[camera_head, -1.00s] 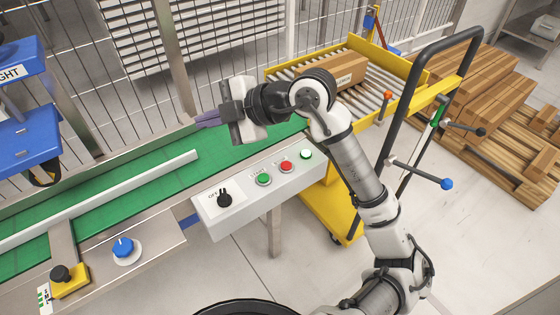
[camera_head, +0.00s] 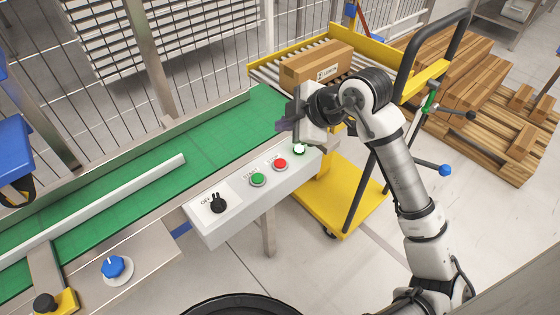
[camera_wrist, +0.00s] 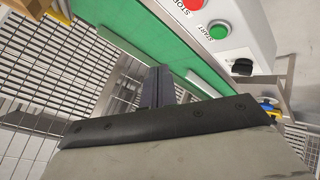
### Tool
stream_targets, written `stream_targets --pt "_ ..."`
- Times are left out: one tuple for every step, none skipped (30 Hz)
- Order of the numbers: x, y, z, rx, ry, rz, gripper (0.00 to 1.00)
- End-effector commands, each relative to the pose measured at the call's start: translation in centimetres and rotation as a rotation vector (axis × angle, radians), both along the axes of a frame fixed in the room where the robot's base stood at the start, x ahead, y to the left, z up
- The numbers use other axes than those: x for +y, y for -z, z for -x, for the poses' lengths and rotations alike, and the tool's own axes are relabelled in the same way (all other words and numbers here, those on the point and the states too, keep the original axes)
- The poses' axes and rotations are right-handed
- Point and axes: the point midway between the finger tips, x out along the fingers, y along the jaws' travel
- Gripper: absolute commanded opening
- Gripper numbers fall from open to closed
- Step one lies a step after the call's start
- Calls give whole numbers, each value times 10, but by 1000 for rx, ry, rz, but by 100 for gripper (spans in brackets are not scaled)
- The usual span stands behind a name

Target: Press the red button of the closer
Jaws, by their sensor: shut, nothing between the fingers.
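A red button (camera_head: 280,164) sits on top of a white control box (camera_head: 225,227) along the conveyor's near side. It shows in the wrist view (camera_wrist: 194,4) at the top edge, beside the word STOP. A green button (camera_head: 258,179), marked START, is left of it; it also shows in the wrist view (camera_wrist: 218,32). My gripper (camera_head: 282,125) is shut and empty, its dark fingers pointing left. It hovers above the conveyor's right end, behind the red button and apart from it. The closed fingers show in the wrist view (camera_wrist: 157,86).
A black OFF knob (camera_head: 217,203) and a lit white lamp (camera_head: 299,149) flank the buttons. The green conveyor (camera_head: 130,182) runs left with a white guide rail. A yellow cart (camera_head: 318,204) holds rollers and a carton (camera_head: 317,64). Wooden pallets and a wire fence stand beyond.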

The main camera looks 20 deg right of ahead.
Motion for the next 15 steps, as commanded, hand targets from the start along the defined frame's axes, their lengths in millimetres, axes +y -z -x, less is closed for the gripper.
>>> stream_targets --pt "0 2 0 0 -1 -1 0" --pt "0 3 0 0 -1 -1 0" --pt "0 5 0 0 -1 -1 0" --pt "0 7 0 0 -1 -1 0" --pt "0 9 0 -1 -1 -2 0" --pt "0 13 0 -1 -1 -2 0" --pt "1 16 0 0 -2 -2 0" --pt "1 19 0 0 -2 -2 0" --pt "1 24 0 -1 -3 -2 0" --pt "1 27 0 -1 -3 -2 0" --pt "1 32 0 0 -2 -1 0" --pt "1 37 0 0 -2 -2 0" --pt "1 42 0 0 -2 -2 0" --pt "0 46 0 -1 -1 -2 0" --pt "0 52 0 -1 -1 -3 0"
